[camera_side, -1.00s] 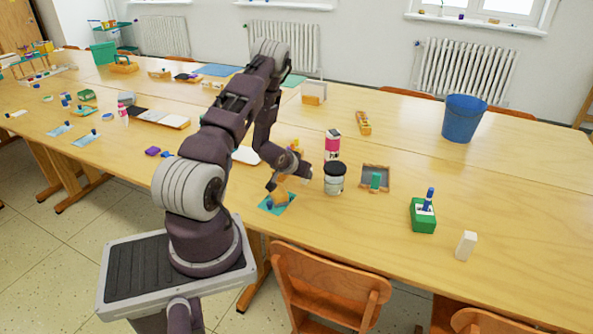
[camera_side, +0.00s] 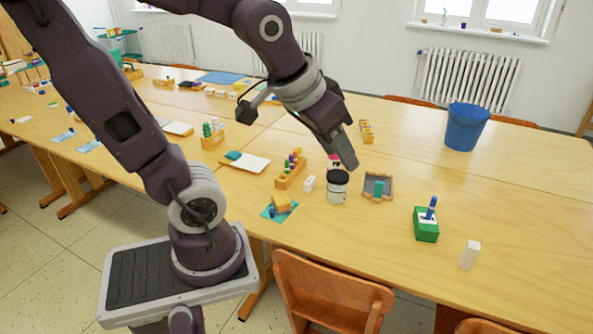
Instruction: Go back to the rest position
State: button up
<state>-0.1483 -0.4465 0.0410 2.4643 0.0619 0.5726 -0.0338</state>
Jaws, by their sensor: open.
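A wooden rack of colored bottles (camera_side: 291,170), a small white block (camera_side: 309,183), a tray with a green piece (camera_side: 378,187) and a green box with a blue marker (camera_side: 426,224) stand nearby. A blue bucket (camera_side: 465,127) is at the back right. The right table is mostly clear.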

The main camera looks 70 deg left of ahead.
jog(key=s+d+m+h, duration=0.1)
jog(key=s+d+m, duration=0.1)
jog(key=s+d, duration=0.3)
jog(key=s, duration=0.4)
jog(key=shift+d+r+g, duration=0.15)
jog(key=shift+r+g, duration=0.15)
jog(key=shift+r, duration=0.1)
dwell(0.4)
